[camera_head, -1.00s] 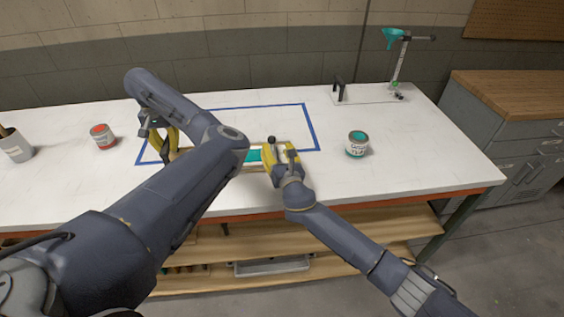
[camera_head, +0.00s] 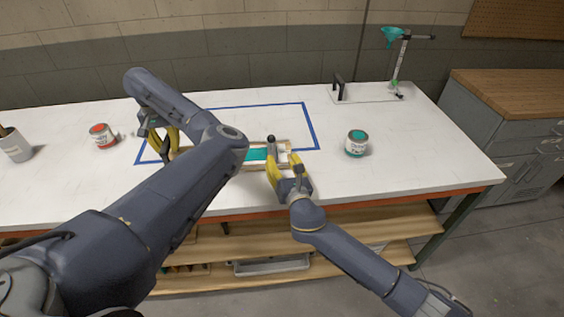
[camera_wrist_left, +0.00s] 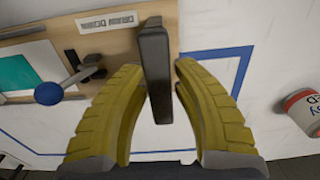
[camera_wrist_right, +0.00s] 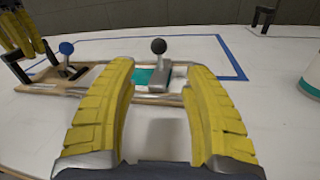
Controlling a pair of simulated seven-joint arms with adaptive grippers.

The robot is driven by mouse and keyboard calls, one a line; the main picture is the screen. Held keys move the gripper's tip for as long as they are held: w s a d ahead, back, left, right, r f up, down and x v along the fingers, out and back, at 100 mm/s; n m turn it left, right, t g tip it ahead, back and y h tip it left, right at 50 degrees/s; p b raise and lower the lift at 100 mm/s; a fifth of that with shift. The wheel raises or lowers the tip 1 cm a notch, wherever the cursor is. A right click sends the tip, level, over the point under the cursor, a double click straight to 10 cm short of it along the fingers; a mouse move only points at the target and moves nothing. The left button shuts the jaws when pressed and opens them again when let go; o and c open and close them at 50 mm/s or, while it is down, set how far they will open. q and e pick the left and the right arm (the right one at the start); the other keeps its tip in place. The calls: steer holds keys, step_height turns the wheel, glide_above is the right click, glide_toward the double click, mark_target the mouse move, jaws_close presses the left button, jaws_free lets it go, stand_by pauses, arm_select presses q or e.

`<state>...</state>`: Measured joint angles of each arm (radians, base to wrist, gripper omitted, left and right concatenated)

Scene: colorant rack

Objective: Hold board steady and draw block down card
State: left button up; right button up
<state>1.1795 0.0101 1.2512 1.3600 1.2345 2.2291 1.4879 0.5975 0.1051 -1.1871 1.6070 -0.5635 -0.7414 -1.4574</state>
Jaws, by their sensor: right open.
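The wooden board (camera_head: 240,167) lies near the table's front edge, carrying a card with a teal area (camera_head: 257,154). It also shows in the left wrist view (camera_wrist_left: 110,50), with a blue-knobbed lever (camera_wrist_left: 70,78). The grey block (camera_wrist_right: 158,76) with a black ball knob stands upright at the board's right end, by the teal. My left gripper (camera_wrist_left: 157,68) has its fingers closed around a black handle (camera_wrist_left: 155,75) at the board's left end. My right gripper (camera_wrist_right: 158,68) is open and empty, in front of the block and apart from it. My left forearm hides part of the board in the head view.
A teal-labelled can (camera_head: 357,143) stands right of the board, and a red can (camera_head: 101,136) and a grey cup (camera_head: 16,146) stand at the left. Blue tape (camera_head: 312,128) outlines a table area. A stand with a teal funnel (camera_head: 394,37) is at the back right.

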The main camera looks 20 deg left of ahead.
arm_select(q)
steer(key=o, duration=0.3)
steer(key=shift+r, duration=0.1)
